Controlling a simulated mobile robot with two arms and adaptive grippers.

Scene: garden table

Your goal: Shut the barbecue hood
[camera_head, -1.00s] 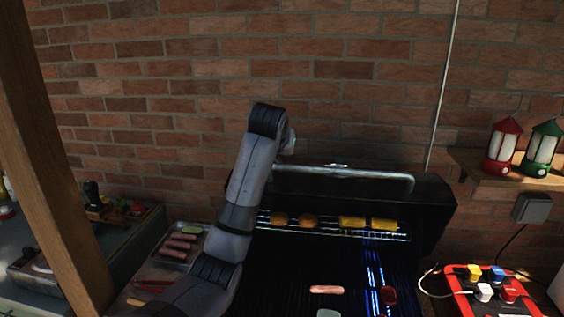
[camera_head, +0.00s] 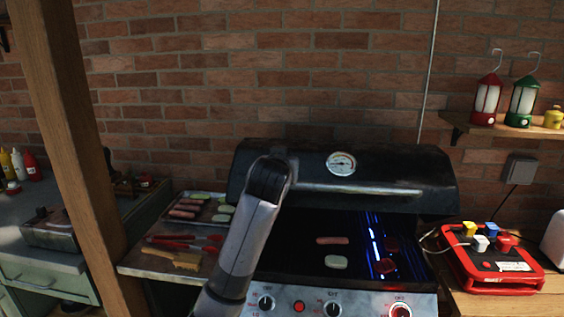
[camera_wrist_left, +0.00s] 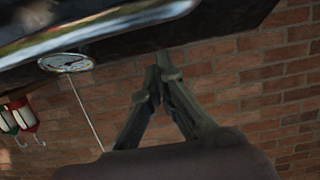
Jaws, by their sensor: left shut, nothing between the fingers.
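The black barbecue hood (camera_head: 400,170) is partly lowered over the back of the grill, with its round thermometer (camera_head: 341,164) and long metal handle (camera_head: 360,189) facing me. The front of the grill plate (camera_head: 300,236) is still uncovered, with food on it. My left arm comes up in front of the hood's left part and hides the handle's left end. My left gripper (camera_wrist_left: 162,72) is shut and empty in the left wrist view, its fingertips close to the hood's dark edge; contact is unclear. The handle also crosses that view's top left (camera_wrist_left: 100,30). My right gripper is out of view.
A food tray (camera_head: 176,222) and tongs (camera_head: 180,243) lie on the left side shelf. A red case with coloured blocks (camera_head: 505,280) is at the right. A wooden post (camera_head: 62,130) stands at the left. Lanterns (camera_head: 486,100) sit on a wall shelf.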

